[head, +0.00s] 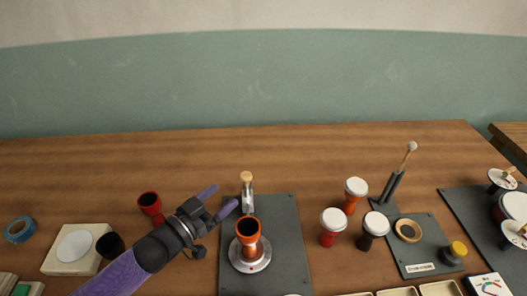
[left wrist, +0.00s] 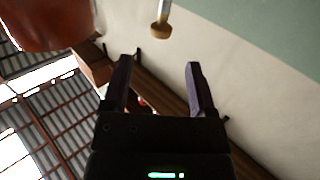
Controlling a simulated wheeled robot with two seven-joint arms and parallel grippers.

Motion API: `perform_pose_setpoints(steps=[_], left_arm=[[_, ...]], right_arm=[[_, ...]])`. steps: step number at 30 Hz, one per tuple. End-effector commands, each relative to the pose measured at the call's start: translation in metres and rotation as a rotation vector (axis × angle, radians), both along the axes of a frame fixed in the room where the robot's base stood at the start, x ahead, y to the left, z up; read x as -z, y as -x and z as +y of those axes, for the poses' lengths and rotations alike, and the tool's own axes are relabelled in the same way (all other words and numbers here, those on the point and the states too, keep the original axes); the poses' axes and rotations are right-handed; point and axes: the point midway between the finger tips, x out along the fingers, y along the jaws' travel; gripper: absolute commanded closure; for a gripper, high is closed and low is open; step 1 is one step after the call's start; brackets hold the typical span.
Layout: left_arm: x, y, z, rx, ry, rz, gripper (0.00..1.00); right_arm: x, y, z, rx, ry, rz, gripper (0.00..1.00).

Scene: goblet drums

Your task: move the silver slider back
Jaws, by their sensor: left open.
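The silver slider (head: 248,204) stands upright on a dark grey plate (head: 284,222) and has a pale wooden knob (head: 247,177) on top. In the left wrist view, a wooden knob on a silver stem (left wrist: 160,31) shows beyond the fingertips. An orange goblet drum body (head: 250,246) stands on a round silver base just in front of the slider. My left gripper (head: 218,199) is open and empty, left of the slider, its fingers pointing towards it. A gap shows between the fingers (left wrist: 159,75) and the knob. My right gripper is not in view.
A red cup-like drum body (head: 150,205) stands behind my left arm. Several white-topped goblet drums (head: 333,226) stand to the right. A second dark plate (head: 420,238) holds a ring and a mallet post. The table behind the slider is clear.

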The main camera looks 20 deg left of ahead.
Motion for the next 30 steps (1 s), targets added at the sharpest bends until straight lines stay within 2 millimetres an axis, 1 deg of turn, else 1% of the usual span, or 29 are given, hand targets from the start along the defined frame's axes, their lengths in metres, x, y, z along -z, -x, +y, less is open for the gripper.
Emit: perform_pose_setpoints(steps=[2,5,8,12,15,18,22,29,30], left_arm=[[0.0,0.0,0.0,0.003,0.001,-0.003,0.26],[0.0,-0.008,-0.002,0.004,0.002,-0.007,0.26],[0.0,-0.027,-0.009,0.005,0.0,-0.009,0.26],[0.001,-0.057,-0.019,0.004,0.002,-0.008,0.26],[0.001,-0.074,-0.025,0.004,0.0,-0.007,0.26],[0.001,-0.086,-0.03,0.004,0.002,-0.006,0.26],[0.0,-0.093,-0.032,0.004,0.001,-0.005,0.26],[0.0,-0.094,-0.033,0.004,0.001,-0.004,0.26],[0.0,-0.094,-0.033,0.004,0.001,-0.004,0.35]], right_arm=[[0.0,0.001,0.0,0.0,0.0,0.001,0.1],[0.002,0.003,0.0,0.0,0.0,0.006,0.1],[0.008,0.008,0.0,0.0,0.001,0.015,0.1],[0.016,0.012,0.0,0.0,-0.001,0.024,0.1],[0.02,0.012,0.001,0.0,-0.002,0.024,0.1],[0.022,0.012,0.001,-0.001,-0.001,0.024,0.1],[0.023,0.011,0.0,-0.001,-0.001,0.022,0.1],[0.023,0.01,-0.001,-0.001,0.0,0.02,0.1],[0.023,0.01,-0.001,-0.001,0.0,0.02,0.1]])
